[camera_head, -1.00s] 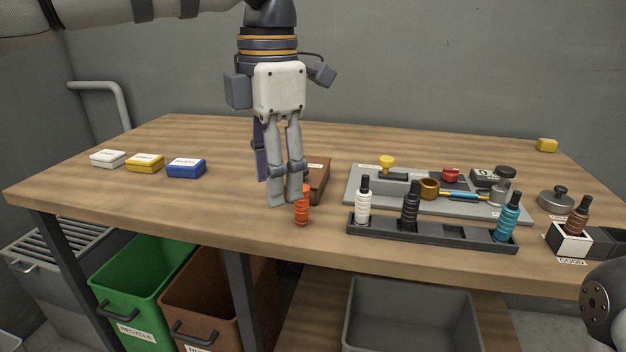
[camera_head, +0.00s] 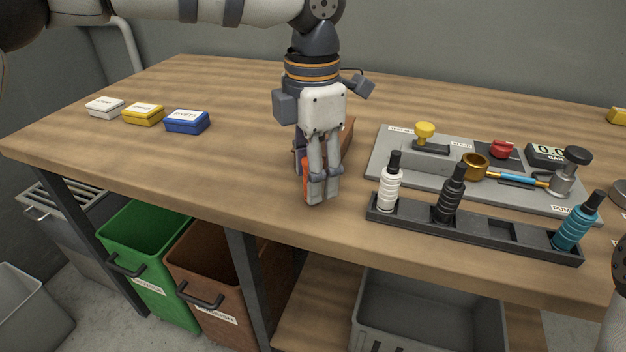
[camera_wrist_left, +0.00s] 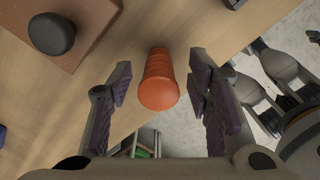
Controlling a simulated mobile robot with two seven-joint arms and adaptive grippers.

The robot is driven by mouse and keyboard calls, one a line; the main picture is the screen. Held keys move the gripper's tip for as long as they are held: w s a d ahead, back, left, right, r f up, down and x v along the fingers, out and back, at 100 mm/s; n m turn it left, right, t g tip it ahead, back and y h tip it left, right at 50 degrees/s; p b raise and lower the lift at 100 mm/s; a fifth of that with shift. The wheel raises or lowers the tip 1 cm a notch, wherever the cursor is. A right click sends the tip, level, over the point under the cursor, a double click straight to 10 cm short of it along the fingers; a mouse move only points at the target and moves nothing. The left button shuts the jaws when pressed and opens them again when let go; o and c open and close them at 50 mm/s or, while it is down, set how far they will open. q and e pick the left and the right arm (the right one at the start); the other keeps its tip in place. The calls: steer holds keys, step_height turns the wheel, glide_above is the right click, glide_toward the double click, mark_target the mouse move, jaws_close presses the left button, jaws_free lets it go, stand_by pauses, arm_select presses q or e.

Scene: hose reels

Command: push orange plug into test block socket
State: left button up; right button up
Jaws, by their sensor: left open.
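The orange plug (camera_head: 306,178) stands on the table near its front edge, mostly hidden behind my left gripper (camera_head: 321,192) in the head view. In the left wrist view, the orange plug (camera_wrist_left: 159,80) lies between the two open, purple-padded fingers of my left gripper (camera_wrist_left: 160,88), with a gap on each side. The grey test block (camera_head: 400,152) sits on the table to the right, with a yellow knob, a brass cup-shaped socket (camera_head: 474,165) and a pump. My right gripper is out of view.
A black rack (camera_head: 490,236) with white, black and teal plugs stands in front of the test block. A brown block (camera_head: 347,137) is behind my left gripper. White, yellow and blue boxes (camera_head: 187,121) sit at the left. Bins stand below the table.

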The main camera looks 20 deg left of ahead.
arm_select(q)
steer(key=shift+f, duration=0.25)
jaws_close()
steer(key=shift+r, duration=0.1)
